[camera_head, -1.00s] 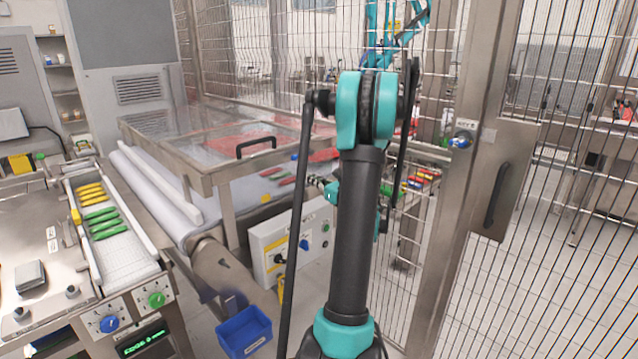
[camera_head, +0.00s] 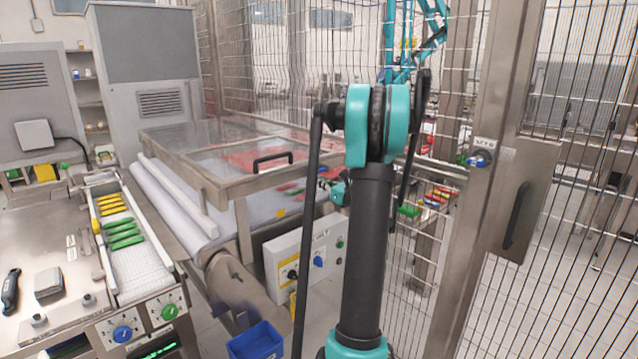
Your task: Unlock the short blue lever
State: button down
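A small blue knob or lever (camera_head: 482,158) sits on the metal gate post at the right, beside a small label. The picture does not settle which one is the short blue lever. My gripper (camera_head: 332,186) is partly hidden behind my upright arm, small and far, above and right of the control box. Its fingers are too unclear to tell open from shut. It appears apart from both blue parts.
The conveyor cover (camera_head: 180,160) with a black handle stands at centre-left. A blue bin (camera_head: 256,342) is on the floor. A workbench at left has a blue dial (camera_head: 122,333) and a green dial (camera_head: 170,312). Wire fencing and the gate handle (camera_head: 515,215) bound the right.

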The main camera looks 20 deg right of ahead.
aim_at(310, 162)
jog(key=shift+r, duration=0.15)
notch_tip(310, 162, up, 5)
jog(key=m, duration=0.9)
jog(key=shift+d+m+h, duration=0.15)
jog(key=shift+m+h, duration=0.25)
jog(key=shift+w+d+r, duration=0.25)
jog(key=shift+d+r, duration=0.35)
jog(key=shift+w+d+r, duration=0.2)
jog(key=shift+d+r, duration=0.35)
jog(key=shift+d, duration=0.1)
jog(key=shift+w+d+r, duration=0.25)
jog(key=shift+d+r, duration=0.35)
jog(key=shift+d, duration=0.15)
